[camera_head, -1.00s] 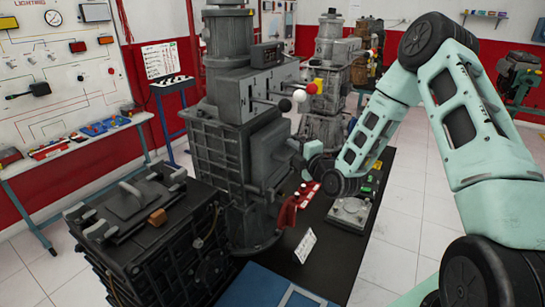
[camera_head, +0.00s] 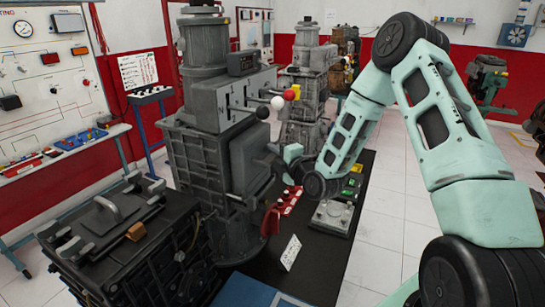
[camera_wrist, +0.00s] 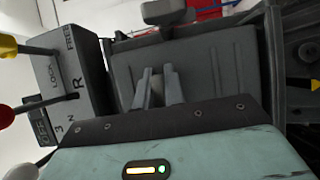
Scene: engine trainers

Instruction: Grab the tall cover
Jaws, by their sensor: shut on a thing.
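The tall cover (camera_head: 250,158) is a dark grey upright panel on the side of the near grey engine trainer (camera_head: 195,160). It also fills the middle of the wrist view (camera_wrist: 215,62). My gripper (camera_head: 277,163) is at the cover's right side in the head view, with its fingertips partly hidden by my wrist. In the wrist view, my gripper's two grey fingers (camera_wrist: 158,88) are close together, shut on a small pale part in front of the panel, the cover's grip. The cover is upright against the trainer; I cannot tell whether there is a gap behind it.
Levers with a red knob (camera_head: 289,94) and a white knob (camera_head: 263,112) project above the cover. A dark lidded unit (camera_head: 110,250) stands at the front left. A red part (camera_head: 272,218) and a white card (camera_head: 291,252) are on the black bench. Open floor lies to the right.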

